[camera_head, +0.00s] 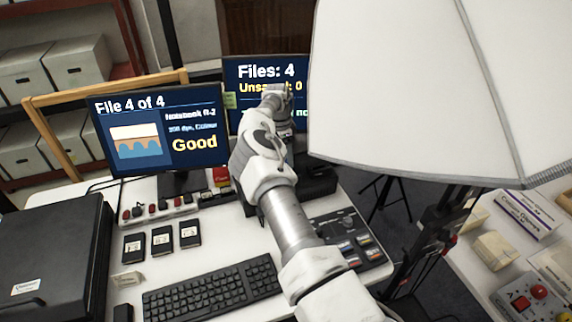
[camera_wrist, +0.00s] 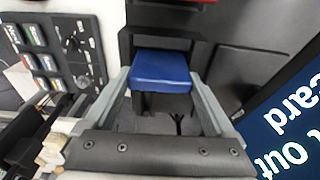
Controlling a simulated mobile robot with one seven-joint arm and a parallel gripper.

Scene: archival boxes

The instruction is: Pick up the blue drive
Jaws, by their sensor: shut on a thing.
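In the wrist view, the blue drive (camera_wrist: 161,70) sits in the mouth of a black dock or holder (camera_wrist: 129,45). My gripper (camera_wrist: 160,82) has one grey finger on each side of it and is shut on it. The dark body of the holder still surrounds the far end of the drive. In the head view, my arm reaches over the desk toward the right monitor, and the arm hides the blue drive and my fingertips.
Two monitors stand at the back, the left monitor (camera_head: 160,130) reading "File 4 of 4". A keyboard (camera_head: 212,290), several black cartridges (camera_head: 162,241) and a control panel (camera_head: 347,240) lie on the white desk. A large white lampshade (camera_head: 430,90) hangs at right.

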